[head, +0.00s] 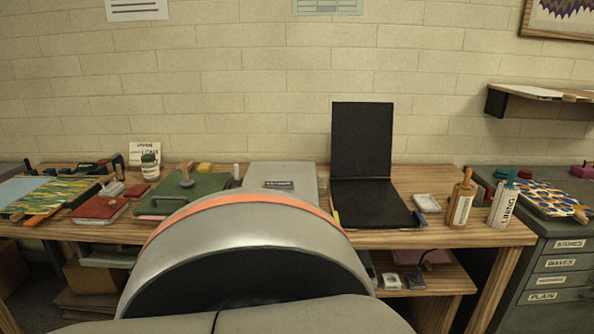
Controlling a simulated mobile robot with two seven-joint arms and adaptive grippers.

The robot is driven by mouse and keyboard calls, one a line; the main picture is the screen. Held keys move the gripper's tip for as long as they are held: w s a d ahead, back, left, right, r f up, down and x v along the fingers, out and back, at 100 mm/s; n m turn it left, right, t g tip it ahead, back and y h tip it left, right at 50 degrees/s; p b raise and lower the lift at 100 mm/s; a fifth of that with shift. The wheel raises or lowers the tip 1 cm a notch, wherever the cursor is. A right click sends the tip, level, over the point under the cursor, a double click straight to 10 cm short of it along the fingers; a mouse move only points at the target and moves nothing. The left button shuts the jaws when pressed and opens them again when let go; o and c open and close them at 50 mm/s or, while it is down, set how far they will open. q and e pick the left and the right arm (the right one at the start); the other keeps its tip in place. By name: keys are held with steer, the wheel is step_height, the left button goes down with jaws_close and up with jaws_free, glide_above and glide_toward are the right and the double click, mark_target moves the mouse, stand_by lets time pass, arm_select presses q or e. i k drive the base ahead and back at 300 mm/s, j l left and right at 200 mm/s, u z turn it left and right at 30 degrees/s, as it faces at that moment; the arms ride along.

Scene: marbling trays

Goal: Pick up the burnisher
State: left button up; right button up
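I cannot tell for sure which small tool is the burnisher. A tool with a wooden handle and a grey rounded lower part (187,175) stands on a green book or board (212,184) at the left of the wooden table (400,240). Another small tool with a reddish-brown handle (119,166) is further left, by a red book (98,208). Neither of my grippers is in view. Part of my own grey body with an orange stripe fills the lower middle and hides the table's front centre.
A black open case or folder (375,205) stands right of centre. Two labelled bottles or rollers (461,202) and (503,204) stand at the table's right end. A labelled drawer cabinet (556,262) is at the right, patterned sheets (50,196) at the left.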

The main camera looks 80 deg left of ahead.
mark_target(187, 183)
steer(key=u, duration=3.3)
steer(key=i+j+u, duration=0.1)
steer(key=i+j, duration=0.05)
steer(key=i, duration=0.1)
